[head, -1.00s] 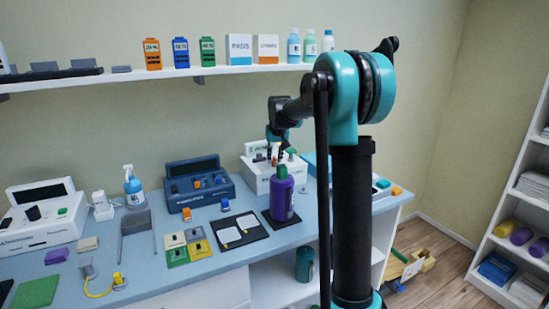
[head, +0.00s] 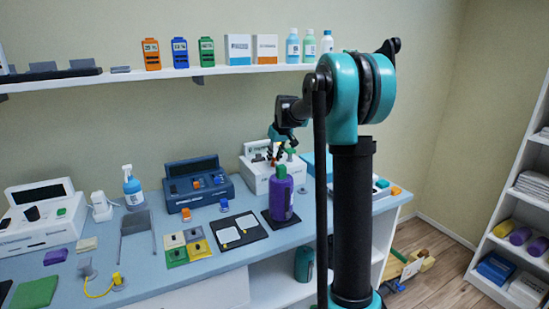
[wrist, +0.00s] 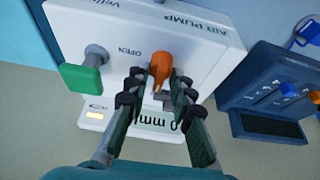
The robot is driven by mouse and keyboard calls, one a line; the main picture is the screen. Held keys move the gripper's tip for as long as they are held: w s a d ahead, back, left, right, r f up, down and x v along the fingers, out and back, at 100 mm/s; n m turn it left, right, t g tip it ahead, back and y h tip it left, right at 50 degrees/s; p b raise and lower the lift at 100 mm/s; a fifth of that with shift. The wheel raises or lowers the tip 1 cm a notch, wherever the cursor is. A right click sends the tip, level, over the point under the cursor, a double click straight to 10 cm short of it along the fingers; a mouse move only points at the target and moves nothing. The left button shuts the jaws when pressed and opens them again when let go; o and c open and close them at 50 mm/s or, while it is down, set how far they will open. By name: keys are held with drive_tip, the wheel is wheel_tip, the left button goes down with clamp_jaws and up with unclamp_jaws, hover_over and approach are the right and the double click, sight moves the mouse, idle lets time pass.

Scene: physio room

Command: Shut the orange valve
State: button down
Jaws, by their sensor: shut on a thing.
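The orange valve (wrist: 160,66) is on the white air pump (wrist: 125,45), beside the word OPEN in the wrist view. Its narrow lever points toward the bottom of that view. My gripper (wrist: 158,88) has its two dark fingers on either side of the lever and is shut on it. In the head view my gripper (head: 277,150) is above the white air pump (head: 262,183), behind the purple bottle. The valve is mostly hidden there by the fingers.
A green handle (wrist: 82,78) sticks out beside the valve. In the head view a purple bottle (head: 281,198) stands on a black mat in front of the pump. A shelf (head: 200,72) runs above.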

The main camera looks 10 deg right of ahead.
drive_tip(key=c, duration=1.6)
unclamp_jaws()
drive_tip(key=shift+c, duration=0.2)
drive_tip(key=v, duration=1.2)
drive_tip(key=shift+d, duration=0.1)
